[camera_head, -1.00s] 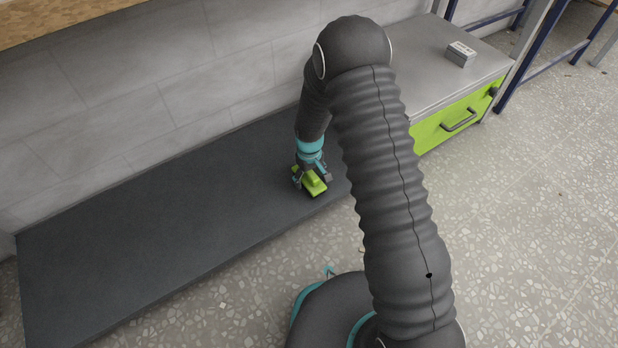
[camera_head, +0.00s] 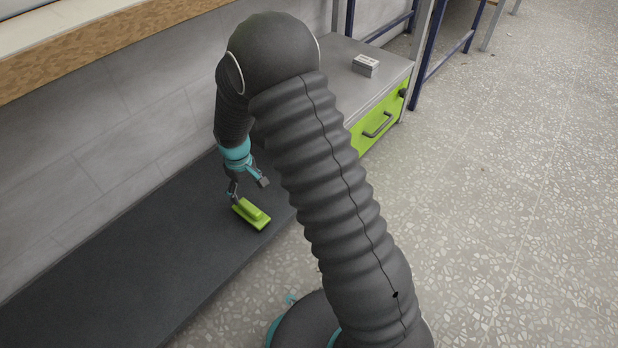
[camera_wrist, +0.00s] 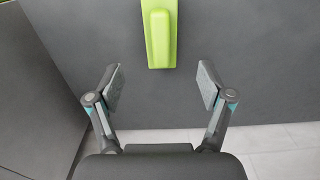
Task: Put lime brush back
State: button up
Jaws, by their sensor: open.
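The lime brush (camera_head: 252,213) lies on the dark grey low platform (camera_head: 150,270), close to its front edge. In the wrist view the brush (camera_wrist: 160,38) shows at the top middle, beyond my fingertips and cut off by the frame's upper edge. My gripper (camera_head: 250,190) is open and empty, just above and behind the brush in the head view. In the wrist view its two fingers (camera_wrist: 160,88) stand wide apart, with bare platform between them. The brush is apart from both fingers.
A metal-topped cabinet with a lime drawer (camera_head: 376,130) stands to the right, with a small grey box (camera_head: 365,65) on top. A blue-legged frame (camera_head: 432,50) is behind it. A wood-edged shelf (camera_head: 90,60) overhangs at upper left. The platform's left part is clear.

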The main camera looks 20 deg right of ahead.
jog(key=s+d+r+m+t, duration=0.1)
jog(key=s+d+r, duration=0.2)
jog(key=r, duration=0.5)
jog(key=s+d+r+m+t, duration=0.1)
jog(key=s+d+r, duration=0.2)
jog(key=r, duration=0.4)
jog(key=s+d+r+m+t, duration=0.1)
jog(key=s+d+r, duration=0.2)
jog(key=r, duration=0.5)
jog(key=s+d+r+m+t, duration=0.1)
jog(key=s+d+r+m, duration=0.1)
jog(key=s, duration=0.7)
jog(key=s+d+r+m+t, duration=0.1)
jog(key=s+d+r, duration=0.4)
jog(key=s, duration=0.5)
jog(key=shift+r+m+t, duration=0.3)
jog(key=shift+r+m, duration=0.1)
jog(key=shift+r, duration=0.45)
jog(key=shift+r, duration=0.1)
notch_tip(320, 180, up, 7)
jog(key=p, duration=0.7)
jog(key=shift+r, duration=0.2)
